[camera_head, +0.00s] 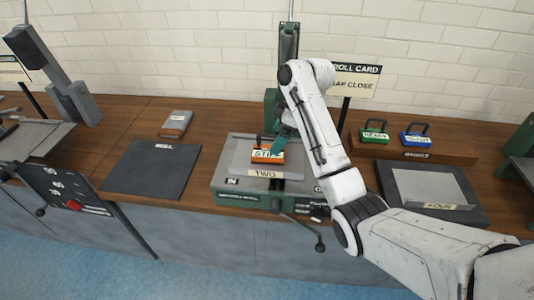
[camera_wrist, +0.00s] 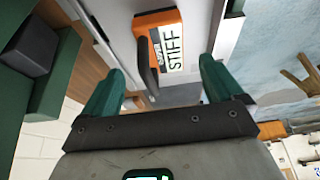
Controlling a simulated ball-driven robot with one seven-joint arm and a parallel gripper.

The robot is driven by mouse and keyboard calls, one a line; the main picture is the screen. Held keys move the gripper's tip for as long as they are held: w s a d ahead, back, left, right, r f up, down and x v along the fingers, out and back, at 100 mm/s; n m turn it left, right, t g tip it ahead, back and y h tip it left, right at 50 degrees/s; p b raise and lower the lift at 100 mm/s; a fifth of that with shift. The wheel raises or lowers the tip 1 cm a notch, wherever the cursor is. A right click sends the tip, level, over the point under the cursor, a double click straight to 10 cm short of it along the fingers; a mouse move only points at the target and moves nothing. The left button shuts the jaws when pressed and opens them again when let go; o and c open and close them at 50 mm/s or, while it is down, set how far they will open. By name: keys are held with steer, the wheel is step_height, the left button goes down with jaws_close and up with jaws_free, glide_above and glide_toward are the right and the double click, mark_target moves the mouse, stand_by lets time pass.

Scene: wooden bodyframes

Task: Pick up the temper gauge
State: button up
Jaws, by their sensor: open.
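The temper gauge looks to be the orange block (camera_head: 267,156) with a dark handle and a white label. It sits on the grey plate of the green machine marked TWO. In the wrist view the orange block (camera_wrist: 157,20) reads STIFF, and its dark handle (camera_wrist: 146,68) points between my fingers. My gripper (camera_wrist: 160,85) has green fingers spread apart, with nothing held. In the head view my gripper (camera_head: 281,146) is close above and right of the block, partly hidden by my arm.
Similar green (camera_head: 374,136) and blue (camera_head: 415,138) handled blocks stand on a wooden rack (camera_head: 430,155) at right. A dark mat (camera_head: 150,170) and a grey-brown block (camera_head: 176,123) lie left. The machine's upright column (camera_head: 288,60) rises behind; a lever (camera_head: 304,230) sticks out in front.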

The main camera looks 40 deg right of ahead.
mark_target(268, 148)
steer(key=shift+p+x, duration=0.6)
steer(key=shift+x, duration=2.45)
steer(key=shift+s+a, duration=0.1)
steer(key=shift+s, duration=0.05)
steer(key=shift+c, duration=0.3)
steer(key=c, duration=1.4)
steer(key=shift+o, duration=0.2)
steer(key=shift+r, duration=0.15)
